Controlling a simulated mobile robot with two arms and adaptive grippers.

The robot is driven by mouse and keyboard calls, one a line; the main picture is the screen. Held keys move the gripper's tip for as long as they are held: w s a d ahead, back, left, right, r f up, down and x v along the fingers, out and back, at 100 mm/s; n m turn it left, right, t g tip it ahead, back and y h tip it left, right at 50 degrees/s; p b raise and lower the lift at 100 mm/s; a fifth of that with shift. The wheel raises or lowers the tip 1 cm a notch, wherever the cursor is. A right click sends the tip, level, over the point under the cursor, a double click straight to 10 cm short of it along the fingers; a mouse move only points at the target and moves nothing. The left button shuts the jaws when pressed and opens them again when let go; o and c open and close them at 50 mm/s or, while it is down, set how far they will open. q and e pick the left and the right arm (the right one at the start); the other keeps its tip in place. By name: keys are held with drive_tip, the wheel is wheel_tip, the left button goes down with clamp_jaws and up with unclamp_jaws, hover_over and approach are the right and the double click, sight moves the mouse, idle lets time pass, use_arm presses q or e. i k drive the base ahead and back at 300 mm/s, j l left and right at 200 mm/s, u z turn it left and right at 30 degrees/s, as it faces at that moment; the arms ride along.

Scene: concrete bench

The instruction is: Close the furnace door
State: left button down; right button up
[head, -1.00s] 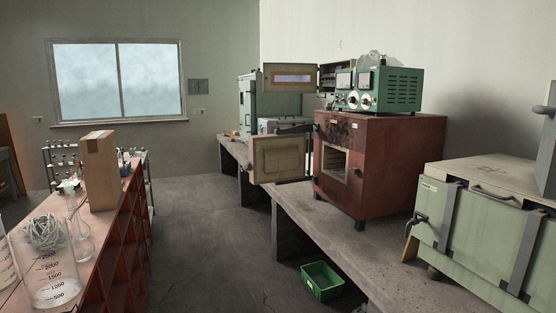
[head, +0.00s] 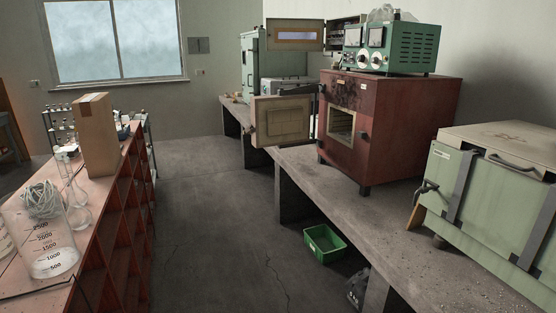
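The red-brown furnace (head: 402,130) stands on the concrete bench on the right in the head view. Its square opening (head: 341,125) shows a pale lining. The furnace door (head: 283,122), a pale panel in a metal frame, is swung wide open to the left of the opening and shows its inner face. Neither of my grippers is in view.
The concrete bench (head: 356,217) runs along the right, with a green chest-like unit (head: 477,203) nearer me. A green instrument box (head: 397,46) sits on the furnace. A green crate (head: 324,243) is on the floor. A red shelf (head: 118,205) stands left; the aisle (head: 211,220) between is clear.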

sight(283, 120)
drive_tip(key=i, duration=0.55)
drive_tip(key=i+j+z, duration=0.1)
drive_tip(key=i, duration=0.45)
drive_tip(key=i+j+z, duration=0.1)
drive_tip(key=i, duration=0.45)
drive_tip(key=i+j, duration=0.2)
drive_tip(key=i, duration=0.35)
